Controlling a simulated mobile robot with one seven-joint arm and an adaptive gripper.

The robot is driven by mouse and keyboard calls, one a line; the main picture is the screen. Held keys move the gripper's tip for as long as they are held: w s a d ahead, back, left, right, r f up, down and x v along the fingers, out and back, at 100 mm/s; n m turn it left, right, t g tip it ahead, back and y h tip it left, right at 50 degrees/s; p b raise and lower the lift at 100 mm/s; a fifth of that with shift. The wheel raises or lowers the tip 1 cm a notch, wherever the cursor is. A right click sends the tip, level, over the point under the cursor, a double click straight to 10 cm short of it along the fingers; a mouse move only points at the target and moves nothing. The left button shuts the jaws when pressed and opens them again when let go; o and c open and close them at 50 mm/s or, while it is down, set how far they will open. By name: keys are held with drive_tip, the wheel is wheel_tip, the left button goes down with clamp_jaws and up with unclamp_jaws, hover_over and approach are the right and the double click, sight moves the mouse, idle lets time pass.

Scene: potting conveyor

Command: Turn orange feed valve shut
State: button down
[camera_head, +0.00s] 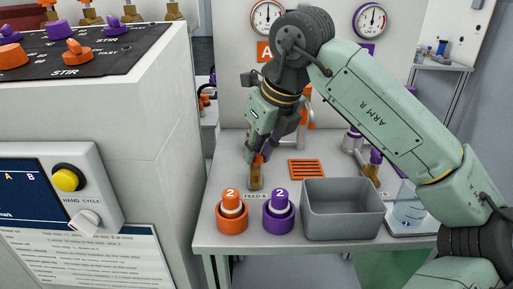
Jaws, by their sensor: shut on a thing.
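The orange feed valve stands on the table behind the "FEED A" label, with a brass body (255,178) and an orange handle (258,159) on top. My gripper (261,155) points down at the handle from above and is shut on it. The fingers and wrist cover much of the handle, so its exact angle is hard to read. A similar valve with a purple handle (376,156) stands further right, partly behind my arm.
An orange pot (232,220) and a purple pot (278,217), both marked 2, stand in front of the valve. A grey bin (342,223) is to their right. A control cabinet (150,110) rises close on the left. An orange slotted grate (307,169) lies behind the bin.

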drive_tip(key=n+g+p, duration=0.1)
drive_tip(key=n, duration=0.1)
drive_tip(key=n+g+y, duration=0.1)
drive_tip(key=n, duration=0.2)
drive_tip(key=shift+w+r+n+p, duration=0.1)
drive_tip(key=shift+n+p, duration=0.2)
drive_tip(key=shift+p, duration=0.05)
drive_tip(key=shift+w+d+n+g+p, duration=0.1)
drive_tip(key=shift+n+g+p, duration=0.65)
drive_tip(key=shift+n, duration=1.35)
drive_tip(key=c, duration=1.7)
unclamp_jaws()
drive_tip(key=v, duration=1.1)
drive_tip(key=shift+d+r, duration=0.25)
drive_tip(key=shift+d, duration=0.15)
